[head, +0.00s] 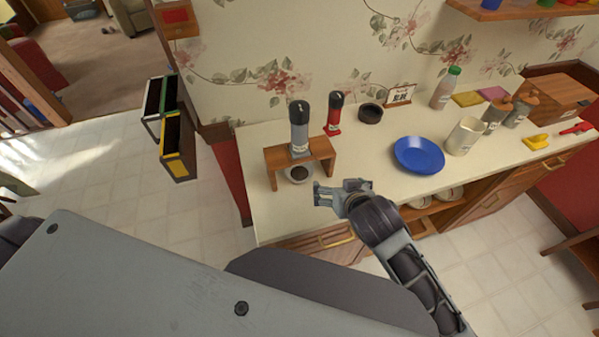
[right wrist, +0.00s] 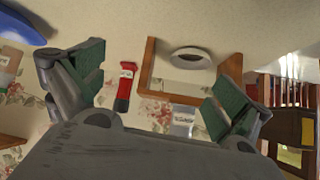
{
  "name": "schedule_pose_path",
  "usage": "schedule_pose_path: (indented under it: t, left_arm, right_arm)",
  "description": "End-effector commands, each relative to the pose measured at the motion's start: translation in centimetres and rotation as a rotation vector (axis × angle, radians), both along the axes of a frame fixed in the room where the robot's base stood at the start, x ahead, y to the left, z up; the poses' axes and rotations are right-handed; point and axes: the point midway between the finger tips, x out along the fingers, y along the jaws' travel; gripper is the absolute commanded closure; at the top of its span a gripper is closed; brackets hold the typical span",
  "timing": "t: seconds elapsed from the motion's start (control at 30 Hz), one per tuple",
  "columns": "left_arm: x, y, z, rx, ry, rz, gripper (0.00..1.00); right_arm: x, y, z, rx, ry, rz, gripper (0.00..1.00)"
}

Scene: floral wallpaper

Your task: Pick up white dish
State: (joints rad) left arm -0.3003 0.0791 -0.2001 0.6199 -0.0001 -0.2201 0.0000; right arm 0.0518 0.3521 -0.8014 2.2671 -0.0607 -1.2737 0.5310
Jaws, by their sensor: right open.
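The white dish (head: 298,174) sits on the counter (head: 275,215) under a small wooden stand (head: 328,146), with something dark inside it. It also shows in the right wrist view (right wrist: 191,65), framed by the stand and between the fingers in the picture. My right gripper (head: 319,196) is open and empty above the counter, just right of and nearer than the dish, apart from it. The right wrist view shows its spread green-padded fingers (right wrist: 152,85). A grey-black bottle (head: 299,124) stands upside down in the stand above the dish. My left gripper is not in view.
A red bottle (head: 333,113) and a dark bowl (head: 370,112) stand behind the stand. A blue plate (head: 419,155) and a white pitcher (head: 464,136) are to the right. The counter's left front is clear.

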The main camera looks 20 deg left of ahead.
Motion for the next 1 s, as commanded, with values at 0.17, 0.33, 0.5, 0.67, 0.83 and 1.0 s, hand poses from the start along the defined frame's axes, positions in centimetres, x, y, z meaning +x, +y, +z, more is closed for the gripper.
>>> schedule_pose_path:
  t: [0.17,0.33,0.5,0.67,0.83,1.0]
  left_arm:
    - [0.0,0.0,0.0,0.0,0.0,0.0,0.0]
    - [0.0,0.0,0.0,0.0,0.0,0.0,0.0]
    - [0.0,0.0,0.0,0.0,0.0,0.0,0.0]
    - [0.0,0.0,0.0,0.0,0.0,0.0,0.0]
    - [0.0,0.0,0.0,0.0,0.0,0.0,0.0]
    - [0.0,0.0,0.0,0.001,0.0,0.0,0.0]
  right_arm:
    - [0.1,2.4,0.4,0.011,-0.049,0.044,0.0]
    - [-0.1,4.3,0.4,0.019,-0.086,0.084,0.0]
    - [-0.2,5.7,-0.1,0.022,-0.117,0.12,0.0]
    - [-0.3,6.4,-0.8,0.02,-0.137,0.146,0.0]
    - [-0.4,6.7,-1.3,0.019,-0.146,0.161,0.0]
    - [-0.5,6.8,-1.5,0.02,-0.146,0.165,0.0]
